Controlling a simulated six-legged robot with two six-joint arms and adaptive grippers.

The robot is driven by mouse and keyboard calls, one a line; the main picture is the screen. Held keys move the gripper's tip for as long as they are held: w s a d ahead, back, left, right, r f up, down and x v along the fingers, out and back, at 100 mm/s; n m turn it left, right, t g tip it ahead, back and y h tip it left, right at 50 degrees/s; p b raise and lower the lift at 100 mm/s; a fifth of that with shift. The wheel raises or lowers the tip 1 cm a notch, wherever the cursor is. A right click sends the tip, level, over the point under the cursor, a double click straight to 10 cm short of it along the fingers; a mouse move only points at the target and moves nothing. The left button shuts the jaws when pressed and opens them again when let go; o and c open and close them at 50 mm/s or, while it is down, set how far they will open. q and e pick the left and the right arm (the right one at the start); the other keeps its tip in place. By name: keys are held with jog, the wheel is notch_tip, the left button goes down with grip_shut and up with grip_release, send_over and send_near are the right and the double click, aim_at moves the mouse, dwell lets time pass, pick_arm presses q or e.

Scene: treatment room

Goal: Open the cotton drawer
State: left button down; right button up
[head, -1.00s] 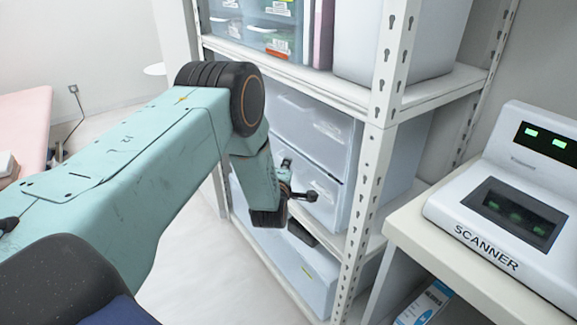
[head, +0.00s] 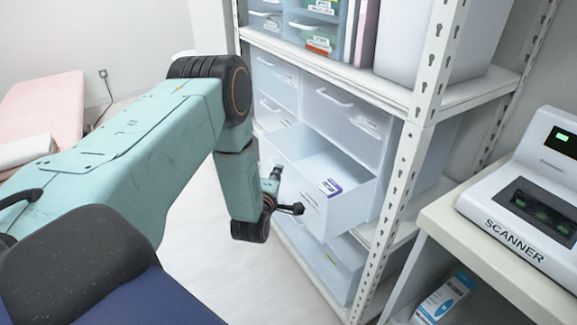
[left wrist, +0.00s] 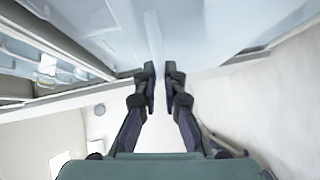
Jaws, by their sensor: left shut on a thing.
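A translucent white drawer (head: 350,208) in the shelf unit stands well pulled out. A small white and purple packet (head: 330,187) lies inside it. I cannot read which drawer is labelled cotton. My left gripper (head: 287,192) is at the front of this open drawer, shut on its handle, which the fingers mostly hide. In the left wrist view, the two dark fingers (left wrist: 159,80) are close together against the pale drawer front. My right gripper does not show.
Closed drawers sit above (head: 345,112) and to the left. A white perforated shelf post (head: 408,170) stands right of the open drawer. A scanner (head: 530,195) is on a table at the right. The floor in front is clear.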

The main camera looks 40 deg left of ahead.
pick_arm(q)
jog(key=s, duration=0.1)
jog(key=s+a, duration=0.1)
jog(key=s, duration=0.1)
jog(key=s+p, duration=0.1)
jog(key=shift+s+a, duration=0.25)
jog(key=shift+a, duration=0.1)
jog(key=shift+s, duration=0.15)
jog(key=c, duration=1.4)
grip_release()
jog(key=shift+c, duration=0.2)
jog(key=shift+a, duration=0.1)
jog(key=v, duration=1.2)
jog(key=shift+f, duration=0.1)
